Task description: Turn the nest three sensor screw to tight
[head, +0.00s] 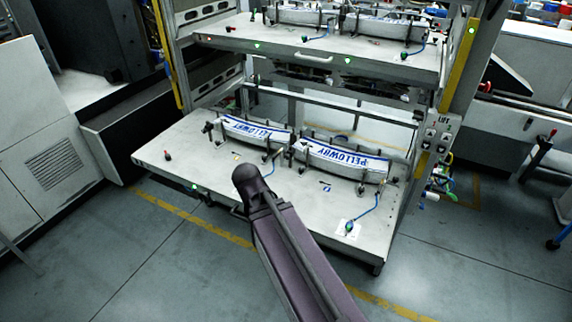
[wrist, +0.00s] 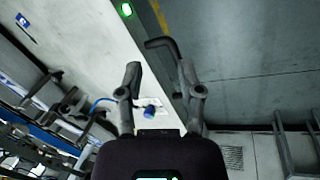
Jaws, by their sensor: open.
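Two nests on the lower shelf (head: 215,178) hold curved label stacks marked PELLOWBY, a left stack (head: 258,131) and a right stack (head: 340,160). A small sensor with a green top (head: 349,227) sits on a white patch at the right front, with a blue cable. No nest numbers are readable. In the wrist view a blue knob (wrist: 150,111) with a blue cable lies beyond my gripper (wrist: 160,67), seen between the fingers. My gripper is open, with nothing between its fingertips. In the head view it is hidden behind my arm. The screw's setting cannot be told.
A dark bent handle (wrist: 160,43) on the shelf's front edge shows just past the fingertips. An upper shelf (head: 300,47) with more nests hangs above. A yellow-striped post and a lift panel (head: 437,133) stand at the right. Floor in front is clear.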

